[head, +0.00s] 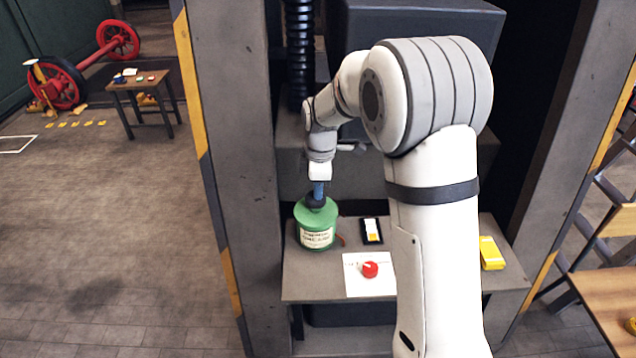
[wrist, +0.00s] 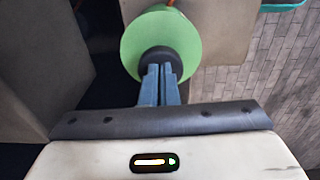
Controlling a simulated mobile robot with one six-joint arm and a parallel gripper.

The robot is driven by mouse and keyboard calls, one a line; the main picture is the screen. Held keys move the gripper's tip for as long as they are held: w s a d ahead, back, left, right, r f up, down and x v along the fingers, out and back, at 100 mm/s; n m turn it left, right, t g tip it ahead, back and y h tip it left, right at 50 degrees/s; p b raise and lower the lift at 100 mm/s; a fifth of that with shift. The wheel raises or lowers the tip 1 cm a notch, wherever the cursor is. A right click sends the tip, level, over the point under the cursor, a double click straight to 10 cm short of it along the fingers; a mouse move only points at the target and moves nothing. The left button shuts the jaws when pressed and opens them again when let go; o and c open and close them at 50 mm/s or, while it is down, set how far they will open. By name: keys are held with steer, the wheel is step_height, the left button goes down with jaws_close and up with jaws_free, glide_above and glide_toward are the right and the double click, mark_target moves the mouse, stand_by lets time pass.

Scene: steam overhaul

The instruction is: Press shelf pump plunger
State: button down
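The shelf pump is a green round container (head: 316,228) with a pale label and a dark top, standing on the left of the grey shelf. In the wrist view the green container (wrist: 185,38) shows from above, with its dark round plunger top (wrist: 160,60) in the middle. My gripper (head: 318,192) points straight down over the container. Its blue fingers (wrist: 161,76) are together, with their tips at the dark top. They appear to touch it, though the exact contact is hidden. Nothing shows between the fingers.
The grey shelf (head: 300,285) also holds a white card with a red knob (head: 370,269), a small black-framed item (head: 371,231) and a yellow block (head: 491,253). A grey post (head: 232,130) rises close on the left. Dark machinery stands behind. Open floor lies further left.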

steer(key=shift+s+f, duration=0.15)
steer(key=shift+f, duration=0.15)
step_height(320, 180, up, 15)
steer(key=p, duration=0.1)
steer(key=shift+d+f, duration=0.2)
stand_by(1.4)
steer(key=s+d+m+t, duration=0.1)
steer(key=s+d+m, duration=0.3)
steer(key=s, duration=0.5)
steer(key=s+d+f+m+t, duration=0.1)
steer(key=s+d+m, duration=0.3)
steer(key=s+m, duration=0.4)
steer(key=s+d+m+t, duration=0.1)
steer(key=s+d+m, duration=0.3)
steer(key=s, duration=0.5)
steer(key=shift+s+d+f+m, duration=0.3)
steer(key=shift+s+m, duration=0.05)
steer(key=shift+m, duration=0.65)
steer(key=shift+a, duration=0.1)
